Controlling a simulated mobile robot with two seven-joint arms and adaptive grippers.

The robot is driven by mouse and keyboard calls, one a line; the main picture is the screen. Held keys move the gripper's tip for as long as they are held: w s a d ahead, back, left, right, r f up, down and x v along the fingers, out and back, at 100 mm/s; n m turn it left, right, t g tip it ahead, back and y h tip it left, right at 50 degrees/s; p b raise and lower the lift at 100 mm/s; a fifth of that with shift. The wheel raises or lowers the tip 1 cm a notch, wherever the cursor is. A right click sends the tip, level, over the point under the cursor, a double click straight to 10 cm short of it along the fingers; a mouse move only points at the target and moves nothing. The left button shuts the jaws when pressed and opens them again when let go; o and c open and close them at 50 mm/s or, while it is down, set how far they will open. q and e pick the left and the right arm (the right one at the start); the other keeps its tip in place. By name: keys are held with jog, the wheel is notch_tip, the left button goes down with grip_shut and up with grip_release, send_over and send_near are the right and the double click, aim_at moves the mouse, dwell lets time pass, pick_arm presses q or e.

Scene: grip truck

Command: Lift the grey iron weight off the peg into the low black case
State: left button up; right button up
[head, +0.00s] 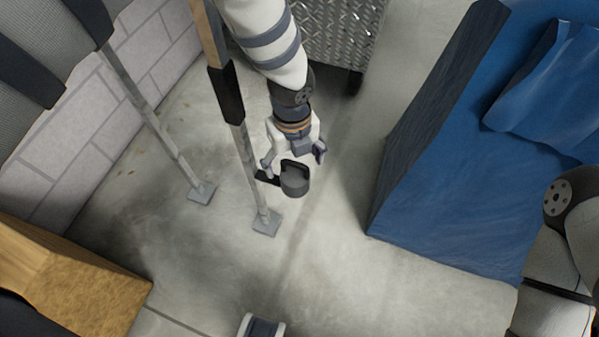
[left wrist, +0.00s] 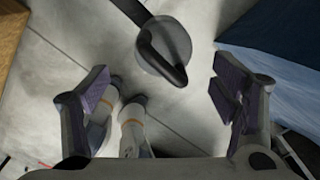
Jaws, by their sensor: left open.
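The grey iron weight (head: 295,184) is a dark round body with a loop handle, at the black peg (head: 267,178) on a metal post. My left gripper (head: 293,160) is open just above the weight in the head view, its fingers spread to either side of the handle. In the left wrist view the weight (left wrist: 172,52) and its handle (left wrist: 150,48) lie beyond the fingertips, clear of both fingers. The black peg (left wrist: 130,10) runs in from the top there. I cannot make out the low black case. My right gripper is out of view.
A second post (head: 160,130) stands by the pale block wall (head: 90,130). A blue-covered block (head: 470,160) is at the right, a diamond-plate metal box (head: 335,40) at the top, and a wooden box (head: 75,285) at lower left. The concrete floor (head: 330,260) between is open.

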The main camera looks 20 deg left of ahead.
aim_at(295, 173)
pick_arm(q)
jog(key=f, duration=0.4)
jog(key=f+b, duration=0.1)
jog(key=f, duration=0.1)
jog(key=shift+w+f, duration=0.25)
jog(key=shift+f, duration=0.15)
jog(key=shift+w+r, duration=0.1)
jog(key=shift+r, duration=0.05)
grip_shut()
